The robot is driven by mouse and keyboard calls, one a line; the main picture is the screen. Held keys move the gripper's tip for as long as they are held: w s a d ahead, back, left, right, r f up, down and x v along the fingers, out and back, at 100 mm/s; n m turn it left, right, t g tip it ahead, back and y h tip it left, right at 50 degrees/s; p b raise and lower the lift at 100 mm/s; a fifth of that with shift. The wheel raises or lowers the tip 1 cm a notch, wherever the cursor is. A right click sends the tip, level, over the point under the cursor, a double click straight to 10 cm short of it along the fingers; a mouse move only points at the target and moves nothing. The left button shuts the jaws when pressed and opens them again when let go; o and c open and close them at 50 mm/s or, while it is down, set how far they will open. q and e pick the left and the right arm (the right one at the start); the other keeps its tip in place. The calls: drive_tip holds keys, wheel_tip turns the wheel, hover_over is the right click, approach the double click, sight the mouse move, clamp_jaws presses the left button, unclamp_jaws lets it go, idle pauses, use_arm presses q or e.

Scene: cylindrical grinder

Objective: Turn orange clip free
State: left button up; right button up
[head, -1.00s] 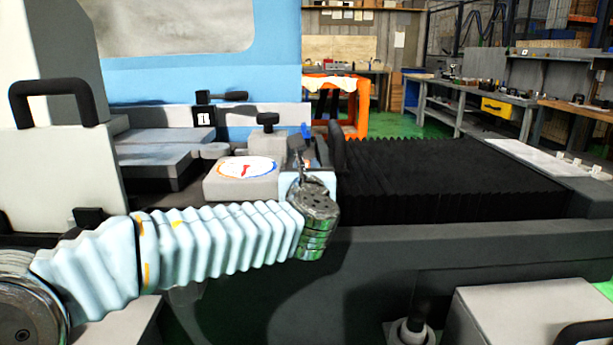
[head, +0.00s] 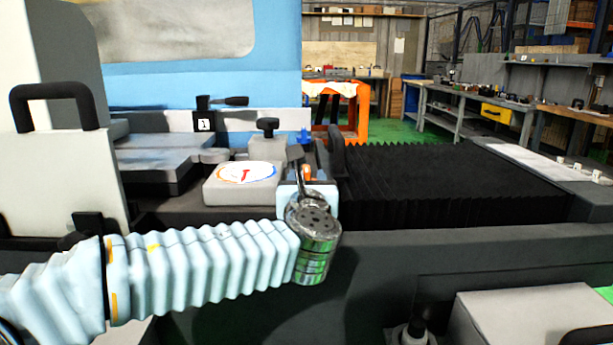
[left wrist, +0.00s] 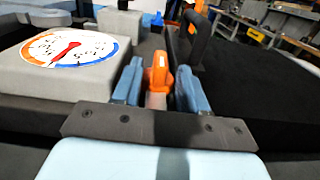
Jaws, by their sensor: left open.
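The orange clip (left wrist: 158,74) stands upright in the left wrist view, between the two blue fingers of my left gripper (left wrist: 160,88). The fingers are open, with a gap visible on each side of the clip. A pale pinkish part shows just below the clip. In the head view a small bit of the orange clip (head: 307,173) shows beside my left gripper (head: 303,168), right of the dial. The clip's lower end is hidden behind the gripper. My right gripper is not in view.
A grey block with a white round dial (head: 245,172) and red pointer sits just left of the gripper. A black ribbed cover (head: 450,180) lies to the right. A black handle (head: 337,150) rises close behind the gripper. A dark machine ledge (head: 450,245) runs in front.

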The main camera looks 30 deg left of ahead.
use_arm(q)
drive_tip(key=v, duration=1)
drive_tip(key=shift+b, duration=0.3)
